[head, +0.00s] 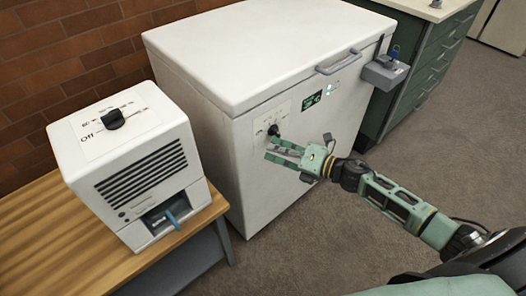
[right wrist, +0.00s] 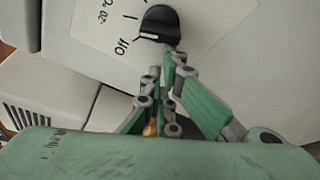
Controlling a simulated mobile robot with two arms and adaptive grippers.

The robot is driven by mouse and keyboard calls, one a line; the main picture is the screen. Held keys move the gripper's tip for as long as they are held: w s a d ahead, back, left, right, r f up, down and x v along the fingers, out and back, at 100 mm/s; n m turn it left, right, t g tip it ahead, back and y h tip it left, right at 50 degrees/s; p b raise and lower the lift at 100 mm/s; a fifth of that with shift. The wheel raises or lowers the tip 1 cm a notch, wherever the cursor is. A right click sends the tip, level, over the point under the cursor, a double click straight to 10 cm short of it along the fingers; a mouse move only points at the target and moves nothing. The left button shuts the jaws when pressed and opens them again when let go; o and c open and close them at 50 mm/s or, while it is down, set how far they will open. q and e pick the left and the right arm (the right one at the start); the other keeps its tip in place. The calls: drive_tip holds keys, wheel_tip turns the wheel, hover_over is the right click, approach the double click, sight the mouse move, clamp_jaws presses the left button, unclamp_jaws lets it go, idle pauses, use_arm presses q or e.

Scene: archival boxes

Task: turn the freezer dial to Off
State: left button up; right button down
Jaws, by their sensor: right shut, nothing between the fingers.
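The freezer (head: 290,90) is a white chest with a closed lid and a black dial (head: 273,130) on a white label on its front. In the right wrist view the dial (right wrist: 160,24) shows at the top, with the printed word Off (right wrist: 122,46) to its lower left. A pale mark on the dial's lower left side faces roughly toward Off; its exact setting is hard to tell. My right gripper (head: 270,151) is shut and empty, its fingertips just below the dial. Whether they touch it is unclear. My left gripper is not in view.
A white unit (head: 135,165) with its own black dial and Off label stands on a wooden bench (head: 50,235) at left. A grey box (head: 385,72) is on the freezer's right side, near a green drawer cabinet (head: 430,70). Grey floor (head: 300,250) is open in front.

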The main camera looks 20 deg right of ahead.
drive_tip(key=shift+d+f+n+h, duration=0.25)
drive_tip(key=shift+n+h, duration=0.15)
drive_tip(key=shift+n, duration=0.4)
drive_tip(key=shift+w+d+n, duration=0.1)
drive_tip(key=shift+d+n, duration=0.05)
drive_tip(key=shift+n, duration=0.15)
drive_tip(key=shift+d+f+n+h, duration=0.25)
drive_tip(key=shift+n+h, duration=0.15)
drive_tip(key=shift+n, duration=0.3)
drive_tip(key=shift+w+d+n+h, duration=0.1)
drive_tip(key=shift+d+n+h, duration=0.05)
drive_tip(key=shift+n+h, duration=0.15)
drive_tip(key=shift+d+f, duration=0.1)
drive_tip(key=shift+f, duration=0.05)
drive_tip(key=shift+w+d+f, duration=0.1)
drive_tip(key=shift+w+d, duration=0.05)
drive_tip(key=shift+d, duration=0.15)
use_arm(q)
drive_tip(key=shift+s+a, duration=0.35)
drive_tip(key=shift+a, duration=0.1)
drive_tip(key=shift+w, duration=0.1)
